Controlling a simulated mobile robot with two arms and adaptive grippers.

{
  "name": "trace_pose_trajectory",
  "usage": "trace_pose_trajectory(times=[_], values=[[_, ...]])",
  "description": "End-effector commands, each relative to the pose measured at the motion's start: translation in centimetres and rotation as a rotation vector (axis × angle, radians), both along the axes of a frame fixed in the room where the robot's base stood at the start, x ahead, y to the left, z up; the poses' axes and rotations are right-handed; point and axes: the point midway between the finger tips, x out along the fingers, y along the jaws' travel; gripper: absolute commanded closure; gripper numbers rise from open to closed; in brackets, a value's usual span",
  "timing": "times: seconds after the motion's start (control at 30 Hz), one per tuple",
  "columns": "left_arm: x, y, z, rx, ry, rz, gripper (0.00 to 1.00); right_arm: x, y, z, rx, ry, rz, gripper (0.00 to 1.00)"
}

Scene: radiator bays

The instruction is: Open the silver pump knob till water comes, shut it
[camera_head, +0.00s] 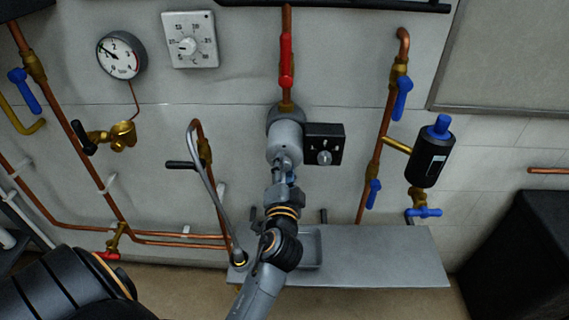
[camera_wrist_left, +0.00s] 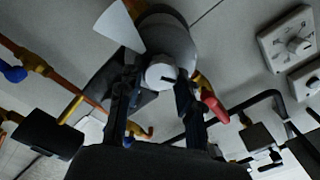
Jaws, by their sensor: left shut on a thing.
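The grey pump (camera_head: 284,139) sits on the vertical copper pipe in the middle of the wall in the head view. In the left wrist view its round grey body (camera_wrist_left: 172,38) fills the upper middle. The silver pump knob (camera_wrist_left: 161,72), round with a dark slot, shows on the pump's front between my fingers. My left gripper (camera_wrist_left: 158,84) is shut on this knob, one dark finger on each side. In the head view my left gripper (camera_head: 284,172) hides the knob. I see no water at the knob. My right gripper is not in view.
A black box with a dial (camera_head: 324,146) is fixed to the pump's right side. A red lever (camera_head: 286,62) is above it. A grey shelf (camera_head: 390,255) lies below with a shallow tray (camera_head: 312,245). A bent grey spout (camera_head: 208,175) stands left of my arm.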

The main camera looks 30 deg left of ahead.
Motion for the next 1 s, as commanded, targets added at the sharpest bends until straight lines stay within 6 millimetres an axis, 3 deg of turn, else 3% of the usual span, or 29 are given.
trace_pose_trajectory(times=[0.33,0.9,0.93,1.0], values=[[0.06,-0.02,0.16,0.127,0.074,0.0,0.96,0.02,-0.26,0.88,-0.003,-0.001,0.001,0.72],[0.06,-0.02,0.12,0.152,0.087,0.0,0.96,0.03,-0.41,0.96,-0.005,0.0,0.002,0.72],[0.06,-0.02,0.13,0.152,0.087,0.0,0.59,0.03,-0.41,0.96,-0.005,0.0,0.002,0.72],[0.06,-0.01,0.11,0.151,0.088,-0.001,0.45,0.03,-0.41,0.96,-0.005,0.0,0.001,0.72]])
